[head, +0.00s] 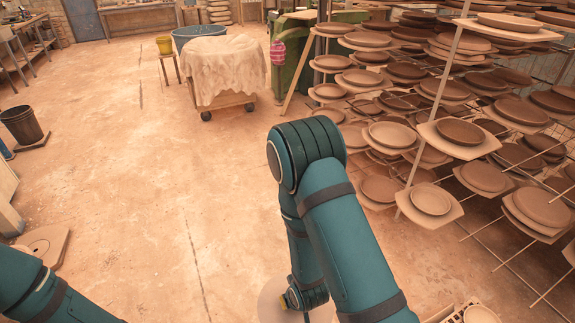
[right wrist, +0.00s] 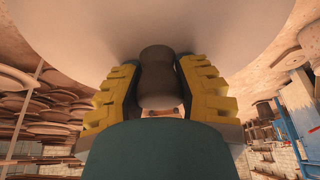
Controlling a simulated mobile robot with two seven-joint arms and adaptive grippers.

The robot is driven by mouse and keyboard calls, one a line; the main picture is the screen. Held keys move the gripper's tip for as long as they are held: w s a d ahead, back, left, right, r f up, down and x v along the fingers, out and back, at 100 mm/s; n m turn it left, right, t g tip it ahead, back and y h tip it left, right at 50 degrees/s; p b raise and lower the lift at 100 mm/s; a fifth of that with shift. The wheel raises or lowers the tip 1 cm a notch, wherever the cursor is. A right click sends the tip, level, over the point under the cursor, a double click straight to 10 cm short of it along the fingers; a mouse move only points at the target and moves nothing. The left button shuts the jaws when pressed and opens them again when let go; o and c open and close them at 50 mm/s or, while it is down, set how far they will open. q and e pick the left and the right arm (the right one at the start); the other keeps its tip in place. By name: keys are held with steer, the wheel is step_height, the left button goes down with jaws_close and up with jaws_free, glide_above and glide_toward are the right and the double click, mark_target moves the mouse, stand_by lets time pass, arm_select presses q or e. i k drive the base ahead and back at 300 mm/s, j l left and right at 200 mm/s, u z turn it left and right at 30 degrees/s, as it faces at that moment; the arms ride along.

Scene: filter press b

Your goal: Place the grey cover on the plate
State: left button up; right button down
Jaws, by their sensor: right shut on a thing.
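The grey cover (right wrist: 235,30) fills the top of the right wrist view as a broad pale disc with a dark knob (right wrist: 160,75). My right gripper (right wrist: 158,92) is shut on that knob, one yellow finger on each side. In the head view, the cover's pale round edge (head: 270,300) shows at the bottom, below my right gripper (head: 292,300), which is mostly hidden by my arm. My left arm enters at the bottom left, with its gripper out of view. I cannot tell which plate is the task's plate.
Shelves at the right hold many brown plates (head: 460,131) on boards, with thin rods sticking out. A pale round item (head: 480,314) shows at the bottom edge. A cloth-covered cart (head: 222,70) stands at the back. A dark bucket (head: 20,125) is at the left. The middle floor is clear.

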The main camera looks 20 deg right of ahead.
mark_target(461, 129)
steer(key=i+z, duration=0.35)
steer(key=i, duration=0.15)
steer(key=i+j+z, duration=0.15)
steer(key=i+z, duration=0.25)
steer(key=i, duration=0.15)
steer(key=i+z, duration=0.2)
steer(key=z, duration=0.2)
steer(key=i+z, duration=0.2)
steer(key=z, duration=0.15)
steer(key=i+j+z, duration=0.15)
steer(key=z, duration=0.25)
steer(key=i+j+z, duration=0.15)
steer(key=i+z, duration=0.15)
steer(key=z, duration=0.2)
steer(key=i+j+z, duration=0.3)
steer(key=z, duration=0.2)
steer(key=i+j+z, duration=0.4)
steer(key=j+z, duration=0.15)
